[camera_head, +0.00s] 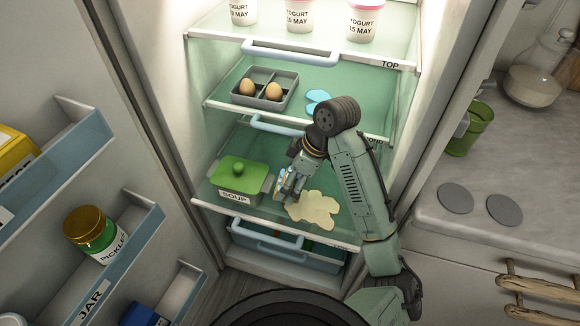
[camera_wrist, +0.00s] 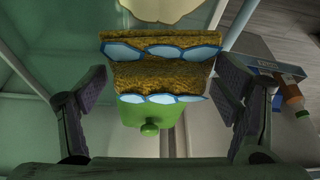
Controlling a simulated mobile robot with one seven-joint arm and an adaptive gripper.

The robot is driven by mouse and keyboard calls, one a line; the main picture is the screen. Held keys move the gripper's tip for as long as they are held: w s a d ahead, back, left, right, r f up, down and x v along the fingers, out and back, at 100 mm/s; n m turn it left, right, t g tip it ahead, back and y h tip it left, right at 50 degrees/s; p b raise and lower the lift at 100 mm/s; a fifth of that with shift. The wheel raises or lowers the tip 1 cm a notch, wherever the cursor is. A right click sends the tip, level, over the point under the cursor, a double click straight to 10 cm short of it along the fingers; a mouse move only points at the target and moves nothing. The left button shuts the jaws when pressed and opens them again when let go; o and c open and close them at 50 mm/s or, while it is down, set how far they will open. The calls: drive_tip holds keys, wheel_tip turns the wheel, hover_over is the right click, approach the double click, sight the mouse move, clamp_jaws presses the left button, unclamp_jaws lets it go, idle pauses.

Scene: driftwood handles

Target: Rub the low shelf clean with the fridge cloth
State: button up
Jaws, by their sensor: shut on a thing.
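My gripper (camera_head: 288,190) is inside the fridge, just above the low shelf (camera_head: 335,232). It is shut on the fridge cloth, a folded brown pad with blue-and-white edging that shows between the fingers in the wrist view (camera_wrist: 160,75). In the head view only a small bit of the cloth shows beside the fingers. A pale cream spill (camera_head: 315,209) lies on the low shelf, right of the gripper; its edge shows at the top of the wrist view (camera_wrist: 160,8). I cannot tell whether the cloth touches the shelf.
A green-lidded soup dish (camera_head: 240,178) stands just left of the gripper on the same shelf. Above, the middle shelf holds an egg tray (camera_head: 264,88) and a light blue patch (camera_head: 317,97). Yogurt tubs (camera_head: 299,15) stand on top. The open door (camera_head: 110,240) is at left.

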drive_tip(key=shift+s+f, duration=0.15)
drive_tip(key=shift+f, duration=0.5)
wheel_tip(320, 180, down, 5)
drive_tip(key=b, duration=0.4)
drive_tip(key=shift+r, duration=0.2)
drive_tip(key=shift+f+b, duration=1.05)
drive_tip(key=shift+f, duration=0.05)
drive_tip(key=shift+d, duration=0.1)
idle(0.4)
